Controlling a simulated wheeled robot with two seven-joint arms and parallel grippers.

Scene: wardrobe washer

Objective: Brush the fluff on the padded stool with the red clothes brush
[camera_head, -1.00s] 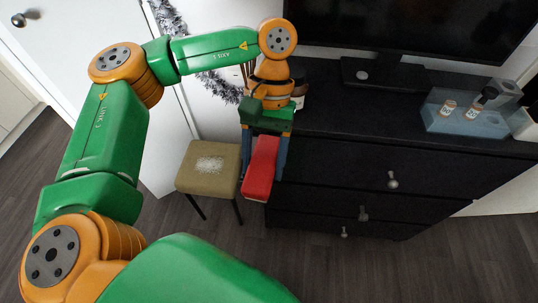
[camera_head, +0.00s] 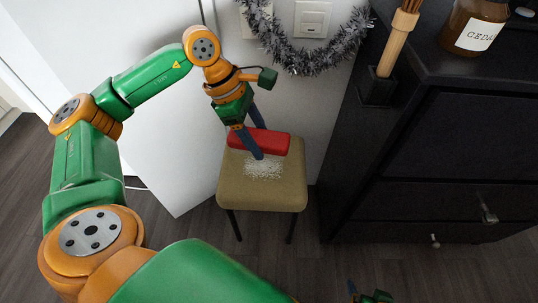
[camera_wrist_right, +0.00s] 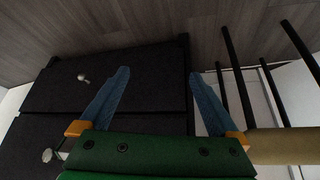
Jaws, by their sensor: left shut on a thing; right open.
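The padded stool (camera_head: 289,192) has an olive-tan seat on dark legs. A patch of white fluff (camera_head: 263,170) lies near the middle of the seat. My left gripper (camera_head: 259,143) is shut on the red clothes brush (camera_head: 274,142), which lies lengthwise across the back part of the seat, just behind the fluff. Whether the brush touches the seat is hard to tell. One gripper finger covers part of the brush. My right gripper is open and empty in the right wrist view (camera_wrist_right: 158,77), where the stool's seat edge (camera_wrist_right: 290,146) and legs show at the right.
A grey tinsel garland (camera_head: 318,60) hangs on the wall behind. Floor in front of the stool is clear.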

